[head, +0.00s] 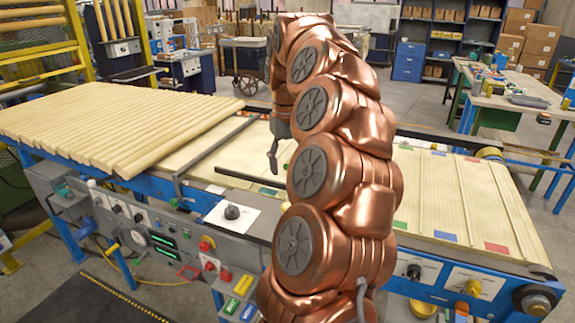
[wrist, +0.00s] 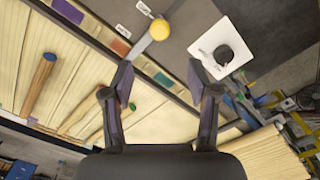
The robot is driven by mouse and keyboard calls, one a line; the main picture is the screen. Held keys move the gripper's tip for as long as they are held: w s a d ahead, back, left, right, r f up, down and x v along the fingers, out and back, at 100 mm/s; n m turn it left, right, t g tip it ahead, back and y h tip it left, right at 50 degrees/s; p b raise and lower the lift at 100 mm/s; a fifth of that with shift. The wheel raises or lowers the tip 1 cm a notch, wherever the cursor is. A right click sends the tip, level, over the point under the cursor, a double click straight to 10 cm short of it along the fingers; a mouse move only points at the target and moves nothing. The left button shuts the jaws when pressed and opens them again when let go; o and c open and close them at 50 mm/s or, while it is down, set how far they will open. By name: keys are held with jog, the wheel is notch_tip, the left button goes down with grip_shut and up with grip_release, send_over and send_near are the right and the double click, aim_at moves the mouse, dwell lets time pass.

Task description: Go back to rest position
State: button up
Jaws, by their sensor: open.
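My gripper (wrist: 160,82) is open in the wrist view, its two dark fingers apart with nothing between them. In the head view one dark finger of it (head: 273,158) hangs above the middle of the wood line, and my copper arm hides the rest. In the wrist view the gripper faces the line's pale slatted bed. A loose wooden rod with a blue end (wrist: 40,85) lies on that bed, to the left of the fingers. A white plate (wrist: 235,35) with a black knob (wrist: 223,54) is to the upper right of the fingers.
A row of pale turned rods (head: 110,125) covers the line's left part. A control panel (head: 150,235) with knobs and buttons runs along the front. A workbench (head: 505,95) with tools stands at the right back. A yellow frame (head: 40,50) stands at the left. Open floor lies behind the line.

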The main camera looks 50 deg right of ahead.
dwell(0.4)
jog(key=s+a+f+n, duration=0.2)
jog(key=a+n, duration=0.1)
jog(key=a, duration=0.9)
jog(key=s+a+f+n, duration=0.1)
jog(key=a+n, duration=0.1)
jog(key=a, duration=0.9)
jog(key=s+a+f+g, duration=0.1)
jog(key=s+a+f, duration=0.4)
jog(key=s, duration=0.3)
jog(key=s+a+f, duration=0.5)
jog(key=s, duration=0.3)
jog(key=shift+a+f+n+g, duration=0.3)
jog(key=shift+a+f+g, duration=0.05)
jog(key=shift+f+g, duration=0.05)
jog(key=shift+s, duration=0.1)
